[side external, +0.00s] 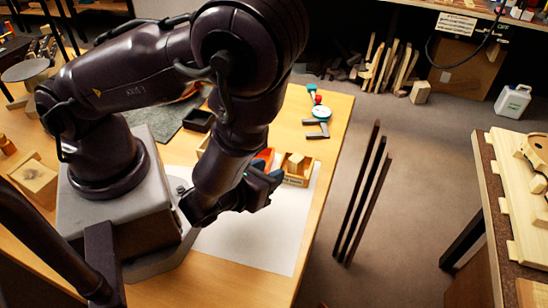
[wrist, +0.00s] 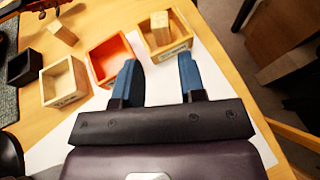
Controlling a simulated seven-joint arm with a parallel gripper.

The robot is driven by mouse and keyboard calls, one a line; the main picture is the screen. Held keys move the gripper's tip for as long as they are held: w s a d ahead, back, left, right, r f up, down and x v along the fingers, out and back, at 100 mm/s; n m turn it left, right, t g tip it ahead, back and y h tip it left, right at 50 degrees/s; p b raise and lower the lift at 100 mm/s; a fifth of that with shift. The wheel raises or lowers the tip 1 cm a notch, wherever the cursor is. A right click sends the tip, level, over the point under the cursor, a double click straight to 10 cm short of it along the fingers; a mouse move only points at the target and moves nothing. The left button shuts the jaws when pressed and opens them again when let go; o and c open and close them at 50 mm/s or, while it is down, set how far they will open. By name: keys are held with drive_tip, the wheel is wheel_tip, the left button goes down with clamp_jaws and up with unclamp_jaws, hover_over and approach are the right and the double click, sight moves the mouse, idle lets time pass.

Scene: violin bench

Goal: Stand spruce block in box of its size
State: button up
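My gripper (wrist: 160,78) has its two blue fingers apart with nothing between them; in the side view (side external: 264,182) it hangs low over the table near the boxes. A pale wooden block (wrist: 160,28) stands upright inside a labelled wooden box (wrist: 183,45), just beyond my fingertips. Another pale block (wrist: 62,33) lies on the table at upper left. An orange-red box (wrist: 97,54) and a second wooden box (wrist: 48,94) stand in a row to the left; both look empty. I cannot tell which block is spruce. The labelled box also shows in the side view (side external: 297,181).
A dark box (wrist: 22,68) stands at the left by a grey mat (wrist: 8,105). White paper (side external: 265,235) covers the table in front of the boxes and is clear. The table's right edge is close to the labelled box.

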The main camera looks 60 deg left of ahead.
drive_tip(key=shift+s+r, duration=0.1)
drive_tip(key=shift+s, duration=0.05)
drive_tip(key=s+a+r+n+g+y, duration=0.15)
drive_tip(key=a+r+n+g, duration=0.3)
drive_tip(key=r+n, duration=0.45)
drive_tip(key=s+a+r+n+g+y, duration=0.1)
drive_tip(key=a+r+n+g+y, duration=0.4)
drive_tip(key=n, duration=0.6)
drive_tip(key=s+d+r+n+t+h, duration=0.1)
drive_tip(key=d+r+n+h, duration=0.1)
drive_tip(key=r+n+h, duration=0.3)
drive_tip(key=s+d+r+n+t+h, duration=0.2)
drive_tip(key=r+n+h, duration=0.3)
drive_tip(key=r+h, duration=0.3)
drive_tip(key=shift+d+r+n, duration=0.3)
drive_tip(key=shift+d+r, duration=0.15)
drive_tip(key=shift+r, duration=0.05)
